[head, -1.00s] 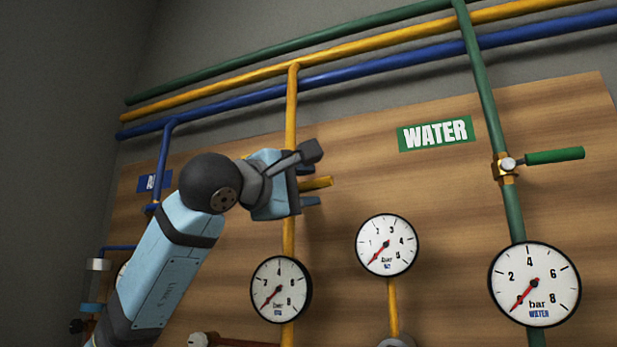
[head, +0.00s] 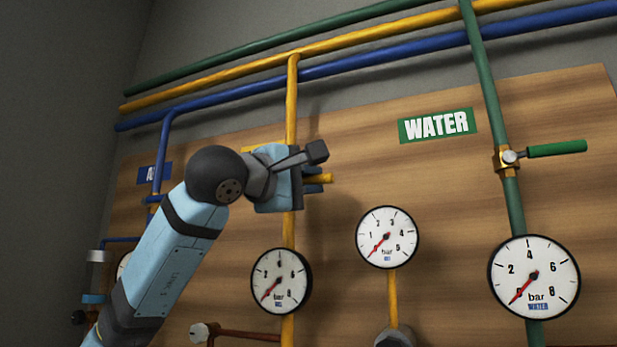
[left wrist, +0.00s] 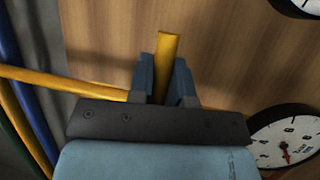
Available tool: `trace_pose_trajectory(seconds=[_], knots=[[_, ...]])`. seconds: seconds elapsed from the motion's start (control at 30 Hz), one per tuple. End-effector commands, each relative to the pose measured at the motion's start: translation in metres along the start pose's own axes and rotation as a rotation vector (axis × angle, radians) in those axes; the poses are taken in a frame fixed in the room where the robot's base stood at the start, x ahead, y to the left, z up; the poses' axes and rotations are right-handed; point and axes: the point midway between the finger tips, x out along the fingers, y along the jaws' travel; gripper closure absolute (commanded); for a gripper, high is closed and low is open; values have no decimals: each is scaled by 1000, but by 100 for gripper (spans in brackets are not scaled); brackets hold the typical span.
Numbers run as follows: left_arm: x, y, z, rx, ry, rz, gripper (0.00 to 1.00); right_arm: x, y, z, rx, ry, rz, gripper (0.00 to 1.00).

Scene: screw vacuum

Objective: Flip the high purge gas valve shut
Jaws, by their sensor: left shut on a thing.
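The yellow valve handle (head: 326,178) points right, across the vertical yellow pipe (head: 291,100). My left gripper (head: 316,180) is in front of the pipe, shut on the handle, whose tip sticks out past the fingers. In the left wrist view the handle (left wrist: 167,50) stands between the two blue fingers of my left gripper (left wrist: 165,80). The valve body is hidden behind the gripper. My right gripper is out of view.
Gauges hang below, one on the yellow pipe (head: 281,281) and one to its right (head: 387,237). A green-handled water valve (head: 508,158) is on the green pipe at right. A blue pipe (head: 163,150) runs at left.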

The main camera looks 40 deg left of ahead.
Motion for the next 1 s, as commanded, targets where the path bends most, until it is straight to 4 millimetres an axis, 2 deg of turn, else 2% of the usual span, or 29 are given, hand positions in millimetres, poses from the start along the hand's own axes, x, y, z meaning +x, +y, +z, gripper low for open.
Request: trace_pose_trajectory(seconds=[0.2, 0.23, 0.33, 0.6, 0.73, 0.87, 1.0], knots=[[0, -1, 1, 9, -2, -3, 100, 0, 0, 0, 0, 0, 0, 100], [0, -1, 1, 9, -2, -3, 80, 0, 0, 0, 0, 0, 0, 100], [0, -1, 1, 8, -3, -3, 58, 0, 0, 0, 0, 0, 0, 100], [-1, -1, 0, 7, -2, -2, 58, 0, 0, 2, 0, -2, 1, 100], [-9, -2, 0, 7, -2, -1, 58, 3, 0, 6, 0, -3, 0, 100], [-32, -3, 0, 8, -1, 1, 58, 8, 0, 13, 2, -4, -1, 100], [-65, -3, 0, 8, -1, 3, 58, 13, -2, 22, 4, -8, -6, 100]])
